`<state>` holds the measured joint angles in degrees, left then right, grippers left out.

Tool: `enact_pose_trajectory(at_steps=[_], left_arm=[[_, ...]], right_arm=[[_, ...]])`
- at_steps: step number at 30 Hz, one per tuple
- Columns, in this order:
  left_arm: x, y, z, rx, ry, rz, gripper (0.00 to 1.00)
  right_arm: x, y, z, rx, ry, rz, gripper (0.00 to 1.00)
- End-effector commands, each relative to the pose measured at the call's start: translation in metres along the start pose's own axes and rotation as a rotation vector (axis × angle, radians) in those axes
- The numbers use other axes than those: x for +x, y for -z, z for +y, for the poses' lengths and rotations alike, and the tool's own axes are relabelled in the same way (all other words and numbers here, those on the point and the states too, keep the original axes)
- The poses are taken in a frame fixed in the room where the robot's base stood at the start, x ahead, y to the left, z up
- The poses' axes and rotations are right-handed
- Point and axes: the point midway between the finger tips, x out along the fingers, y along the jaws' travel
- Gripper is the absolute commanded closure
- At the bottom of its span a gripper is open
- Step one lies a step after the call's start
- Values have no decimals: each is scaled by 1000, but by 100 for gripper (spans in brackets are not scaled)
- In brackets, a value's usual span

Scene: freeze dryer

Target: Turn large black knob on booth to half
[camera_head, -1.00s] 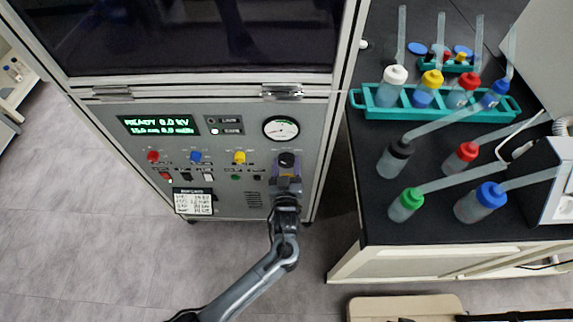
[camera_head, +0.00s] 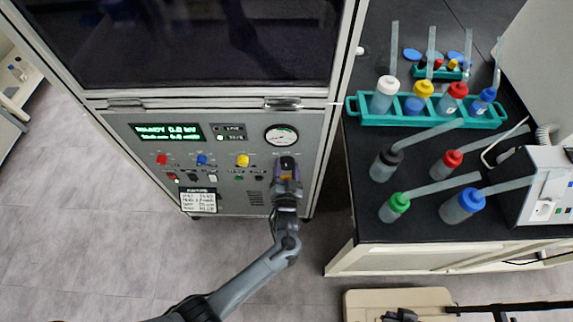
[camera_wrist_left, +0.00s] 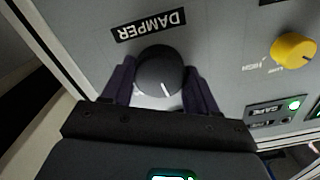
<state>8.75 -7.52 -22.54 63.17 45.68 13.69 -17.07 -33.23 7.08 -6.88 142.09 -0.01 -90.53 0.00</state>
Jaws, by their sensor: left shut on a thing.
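The large black knob (camera_head: 287,162) is on the lower right of the booth's grey panel (camera_head: 225,165), below the round gauge. In the left wrist view the knob (camera_wrist_left: 160,70) sits beside an upside-down DAMPER label (camera_wrist_left: 149,25). Its white pointer line points toward the bottom of that picture, slightly right. My left gripper (camera_head: 287,172) is shut on the knob, with one dark finger on each side of it, as the left wrist view (camera_wrist_left: 160,90) shows. Part of the knob's lower side is hidden by the gripper.
A yellow knob (camera_head: 242,160), a blue knob (camera_head: 202,160) and a red knob (camera_head: 162,159) lie left along the panel. A black bench (camera_head: 420,225) with several wash bottles and a teal rack (camera_head: 346,106) stands to the right. Open floor lies below the booth.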

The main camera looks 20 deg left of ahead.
Motion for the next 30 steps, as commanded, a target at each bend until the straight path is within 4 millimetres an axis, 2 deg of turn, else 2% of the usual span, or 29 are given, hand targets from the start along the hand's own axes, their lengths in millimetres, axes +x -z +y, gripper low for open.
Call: enact_pose_trajectory(at_steps=[9,24,25,30], left_arm=[[0,1,0,119,1,0,72],[0,0,0,139,0,1,72],[0,0,0,139,0,1,39],[0,0,0,139,0,0,16]], right_arm=[[-9,3,-1,4,3,1,100],[-10,4,-1,6,5,1,100],[-10,4,-1,6,5,1,100],[-10,4,-1,4,3,1,100]])
